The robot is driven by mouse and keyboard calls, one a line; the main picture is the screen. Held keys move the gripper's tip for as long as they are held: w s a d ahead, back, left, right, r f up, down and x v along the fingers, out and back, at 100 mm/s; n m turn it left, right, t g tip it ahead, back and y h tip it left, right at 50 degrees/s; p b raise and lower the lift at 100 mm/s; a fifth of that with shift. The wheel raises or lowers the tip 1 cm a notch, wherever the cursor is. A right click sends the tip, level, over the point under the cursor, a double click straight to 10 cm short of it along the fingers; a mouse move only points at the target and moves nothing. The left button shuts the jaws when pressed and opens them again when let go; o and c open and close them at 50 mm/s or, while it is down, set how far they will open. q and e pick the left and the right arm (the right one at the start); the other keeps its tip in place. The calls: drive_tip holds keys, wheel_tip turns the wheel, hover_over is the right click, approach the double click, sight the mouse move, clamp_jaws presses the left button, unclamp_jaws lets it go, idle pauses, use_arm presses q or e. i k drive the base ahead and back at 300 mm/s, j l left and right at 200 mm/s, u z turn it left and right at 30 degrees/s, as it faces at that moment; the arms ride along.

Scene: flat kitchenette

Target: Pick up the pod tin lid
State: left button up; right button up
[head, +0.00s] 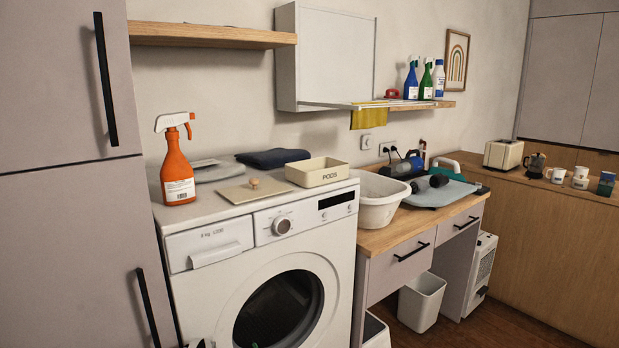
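The pod tin lid (253,189) is a flat beige square plate with a small round wooden knob. It lies knob up on top of the white washing machine (290,225), near its front edge. The open beige tin marked PODS (318,173) stands just right of and behind the lid, apart from it. A small piece of what seems to be my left gripper (201,343) shows at the bottom edge, in front of the washer and well below the lid. Its fingers are mostly cut off. My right gripper is not in view.
An orange spray bottle (177,160) stands left of the lid. A folded dark cloth (273,158) lies behind. A white basin (377,198) is right of the washer. A wooden shelf (211,35) hangs above. A tall cabinet (75,200) borders the left.

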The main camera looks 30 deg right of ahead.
sight(257, 188)
drive_tip(key=i+l+u, duration=0.1)
drive_tip(key=u, duration=0.3)
drive_tip(key=l+u, duration=0.6)
drive_tip(key=u, duration=0.2)
